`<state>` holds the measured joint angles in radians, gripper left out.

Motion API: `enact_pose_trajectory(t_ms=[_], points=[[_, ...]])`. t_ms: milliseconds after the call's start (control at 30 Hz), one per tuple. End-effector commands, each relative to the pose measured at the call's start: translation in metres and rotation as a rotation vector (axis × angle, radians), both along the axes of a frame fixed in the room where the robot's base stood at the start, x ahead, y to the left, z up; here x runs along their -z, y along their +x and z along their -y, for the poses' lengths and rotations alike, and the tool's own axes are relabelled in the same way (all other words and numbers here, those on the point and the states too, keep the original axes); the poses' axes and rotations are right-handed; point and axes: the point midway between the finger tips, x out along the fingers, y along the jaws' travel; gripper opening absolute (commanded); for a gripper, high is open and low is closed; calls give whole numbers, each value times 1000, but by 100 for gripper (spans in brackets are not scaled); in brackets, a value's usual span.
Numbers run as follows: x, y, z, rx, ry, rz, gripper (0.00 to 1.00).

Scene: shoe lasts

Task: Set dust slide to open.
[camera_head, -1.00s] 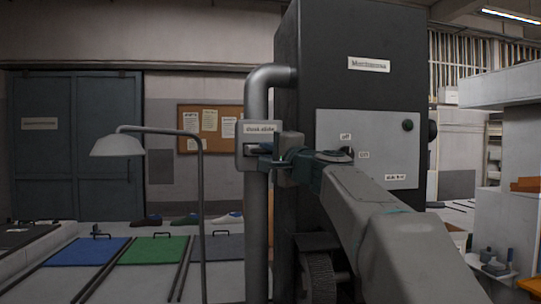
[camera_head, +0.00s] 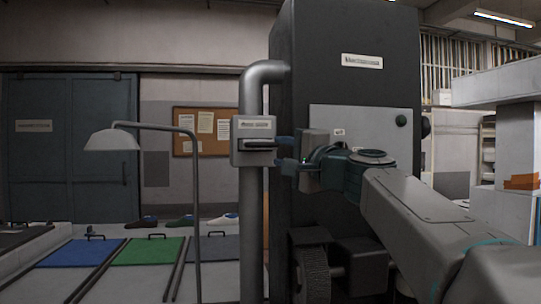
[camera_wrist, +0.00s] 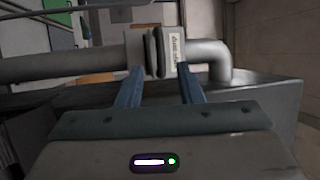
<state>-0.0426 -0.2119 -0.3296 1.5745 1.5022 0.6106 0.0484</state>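The dust slide (camera_head: 254,128) is a light grey housing with a label, set on the vertical grey pipe (camera_head: 252,215). A dark slot with a bar (camera_head: 260,145) shows on its front. In the wrist view the dust slide (camera_wrist: 170,45) shows its label and dark plates beyond the fingertips. My gripper (camera_head: 279,152) is just right of the housing, its two blue fingers apart with nothing between them. In the wrist view my gripper (camera_wrist: 160,68) also shows open. Whether the fingertips touch the housing, and how far the slide is out, I cannot tell.
A tall dark machine cabinet (camera_head: 330,35) stands right behind the pipe, with a grey control panel (camera_head: 345,116) partly behind my arm. A lamp (camera_head: 112,140) on a curved post stands left. Blue (camera_head: 80,253) and green (camera_head: 148,251) mats lie at lower left.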

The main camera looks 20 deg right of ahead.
Motion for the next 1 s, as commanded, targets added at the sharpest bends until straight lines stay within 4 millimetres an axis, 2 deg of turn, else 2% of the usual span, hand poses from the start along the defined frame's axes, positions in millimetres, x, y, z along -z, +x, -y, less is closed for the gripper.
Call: enact_pose_trajectory(t_ms=[100, 300, 867, 967, 1000], points=[[5, -22, 7, 1, 1, 2, 34], [7, -42, 12, -1, 0, 1, 34], [10, -45, 13, -3, -4, -5, 34], [26, -43, 5, -16, -46, -44, 34], [40, -42, -1, -26, -81, -73, 34]])
